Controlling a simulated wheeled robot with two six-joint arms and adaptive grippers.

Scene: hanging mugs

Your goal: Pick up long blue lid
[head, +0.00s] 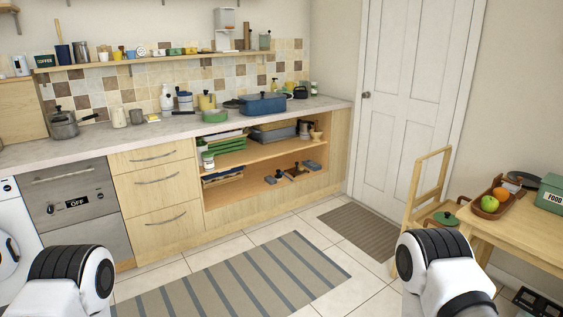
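A long blue casserole dish (263,107) stands on the kitchen counter towards its right end. A long blue lid (262,97) appears to lie on top of the dish, though the view is too small to tell lid from dish clearly. Other bluish-grey long shapes lie on the open shelf below, too small to identify. Only the rounded white and black links of my two arms show at the bottom left and bottom right. Neither gripper is in view, and both arms are far from the counter.
The counter (330,102) also holds a green bowl (215,116), a steel pot (66,123) and several jars. A striped rug (235,282) lies on open floor before the cabinets. A wooden chair (428,185) and a table (520,236) with a fruit tray stand at right.

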